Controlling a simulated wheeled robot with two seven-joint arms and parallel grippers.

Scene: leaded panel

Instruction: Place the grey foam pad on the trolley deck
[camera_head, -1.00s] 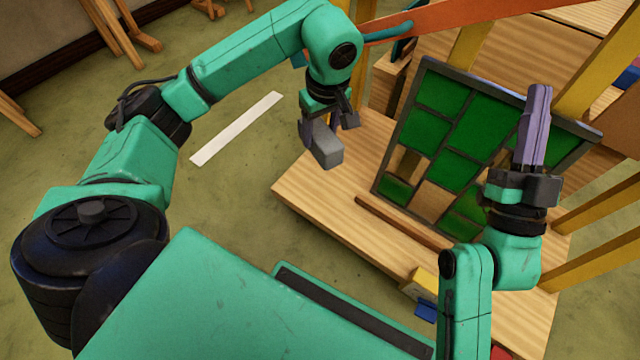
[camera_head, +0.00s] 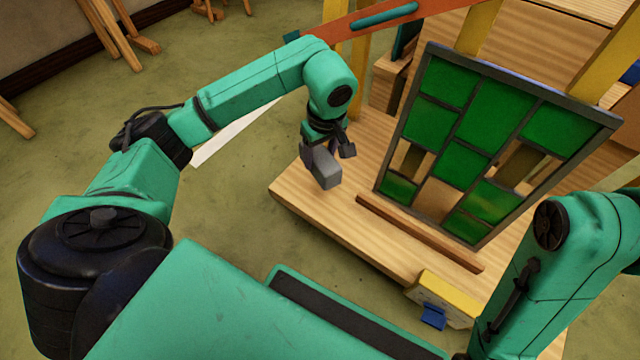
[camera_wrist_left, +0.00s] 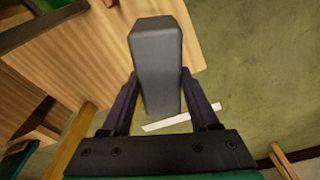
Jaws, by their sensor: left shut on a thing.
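The grey foam pad (camera_head: 324,167) is a small block held in my left gripper (camera_head: 334,147). It is above the left part of the wooden trolley deck (camera_head: 300,204). In the left wrist view the pad (camera_wrist_left: 157,65) sits between the two fingers of my left gripper (camera_wrist_left: 160,100), which is shut on it. The pad's far end shows over the deck's wood and its side shows against the green floor. I cannot tell the exact gap to the deck. My right arm comes in at the right edge, and its gripper is out of the picture.
A leaded panel (camera_head: 462,172) with green panes and some open cells leans on the deck behind a wooden strip (camera_head: 420,233). Yellow posts (camera_head: 475,28) and an orange bar (camera_head: 440,20) stand behind. A yellow box (camera_head: 447,297) is at the front edge. The deck's left corner is clear.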

